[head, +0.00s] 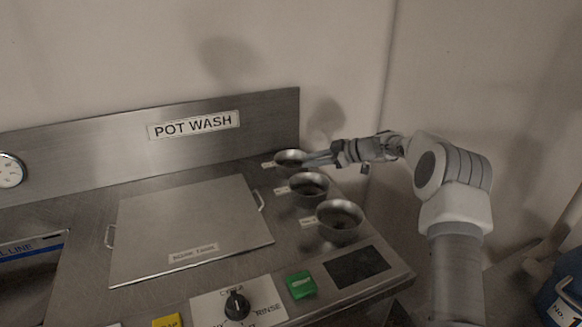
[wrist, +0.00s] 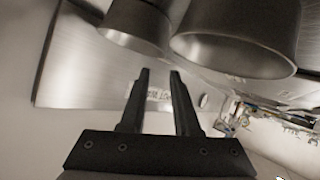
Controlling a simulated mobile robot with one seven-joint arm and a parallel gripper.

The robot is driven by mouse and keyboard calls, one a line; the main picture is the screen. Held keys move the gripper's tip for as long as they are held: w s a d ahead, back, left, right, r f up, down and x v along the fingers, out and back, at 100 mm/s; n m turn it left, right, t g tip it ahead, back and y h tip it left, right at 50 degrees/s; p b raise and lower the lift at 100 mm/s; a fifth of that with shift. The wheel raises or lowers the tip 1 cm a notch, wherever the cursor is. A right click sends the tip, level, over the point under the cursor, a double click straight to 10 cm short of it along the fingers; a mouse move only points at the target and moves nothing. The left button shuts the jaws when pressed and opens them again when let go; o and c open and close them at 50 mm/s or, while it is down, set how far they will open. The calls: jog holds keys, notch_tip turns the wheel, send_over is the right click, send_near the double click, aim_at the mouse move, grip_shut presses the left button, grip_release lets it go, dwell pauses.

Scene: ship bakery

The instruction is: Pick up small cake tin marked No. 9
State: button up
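Three round metal tins stand in a row along the right side of the steel counter: a back tin (head: 290,160), a middle tin (head: 309,188) and a front tin (head: 340,220). Each has a small tag at its left, too small to read, so I cannot tell which is No. 9. My gripper (head: 312,159) is at the right of the back tin, fingers pointing left; contact cannot be told. In the wrist view my gripper (wrist: 160,74) has its two fingers apart with nothing between them. Two tins, a smaller one (wrist: 135,27) and a larger-looking one (wrist: 240,40), show beyond the fingertips.
A flat metal lid (head: 190,225) with handles covers the counter's middle. A POT WASH sign (head: 195,125) is on the upright back panel. A knob (head: 237,304), green button (head: 301,285) and dark panel (head: 358,267) lie in front. A wall stands close behind.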

aim_at(281, 168)
jog(key=x, duration=0.5)
jog(key=shift+p+x, duration=0.5)
jog(key=shift+x, duration=2.2)
jog(key=shift+s+f, duration=0.2)
grip_shut()
jog(key=shift+r, duration=0.1)
